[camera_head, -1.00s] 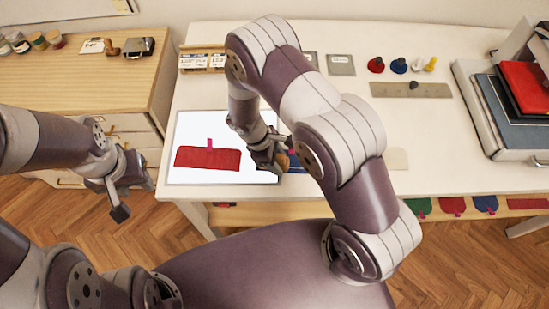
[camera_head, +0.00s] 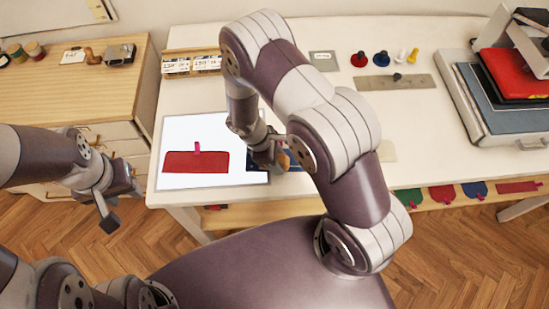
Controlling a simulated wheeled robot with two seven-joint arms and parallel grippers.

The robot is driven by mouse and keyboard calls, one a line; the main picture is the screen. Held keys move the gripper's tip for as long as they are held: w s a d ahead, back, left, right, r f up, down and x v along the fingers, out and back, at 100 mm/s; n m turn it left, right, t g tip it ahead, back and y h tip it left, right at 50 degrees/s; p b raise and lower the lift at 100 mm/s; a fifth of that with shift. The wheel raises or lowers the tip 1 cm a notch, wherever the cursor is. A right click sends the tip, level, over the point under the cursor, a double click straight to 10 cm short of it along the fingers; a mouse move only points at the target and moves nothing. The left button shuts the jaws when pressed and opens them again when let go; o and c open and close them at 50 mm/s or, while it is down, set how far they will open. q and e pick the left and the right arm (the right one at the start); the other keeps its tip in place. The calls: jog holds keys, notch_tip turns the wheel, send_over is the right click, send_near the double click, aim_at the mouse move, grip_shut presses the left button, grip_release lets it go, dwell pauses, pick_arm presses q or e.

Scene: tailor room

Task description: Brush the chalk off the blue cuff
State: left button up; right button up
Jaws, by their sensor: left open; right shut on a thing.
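The blue cuff (camera_head: 293,158) lies flat on the white table at the right edge of the white board. My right arm and gripper hide most of it, and chalk on it cannot be made out. My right gripper (camera_head: 273,163) is over the cuff, shut on a small brown thing (camera_head: 284,161) that looks like a brush. Whether it touches the cuff cannot be told. My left gripper (camera_head: 118,208) is open and empty, off the table's left front, above the floor.
A red cuff (camera_head: 190,163) with a pink tab lies on the white board (camera_head: 175,130). A press (camera_head: 500,120) stands right; a wooden cabinet (camera_head: 60,105) stands left.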

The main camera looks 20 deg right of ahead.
jog(key=shift+s+d, duration=0.15)
jog(key=shift+d, duration=0.4)
jog(key=shift+s+d+f, duration=0.1)
jog(key=shift+s+d, duration=0.1)
jog(key=shift+d, duration=0.35)
jog(key=shift+s+d, duration=0.1)
jog(key=shift+d, duration=0.05)
jog(key=shift+s+d+b, duration=0.25)
jog(key=shift+d+b, duration=0.15)
jog(key=shift+d, duration=0.4)
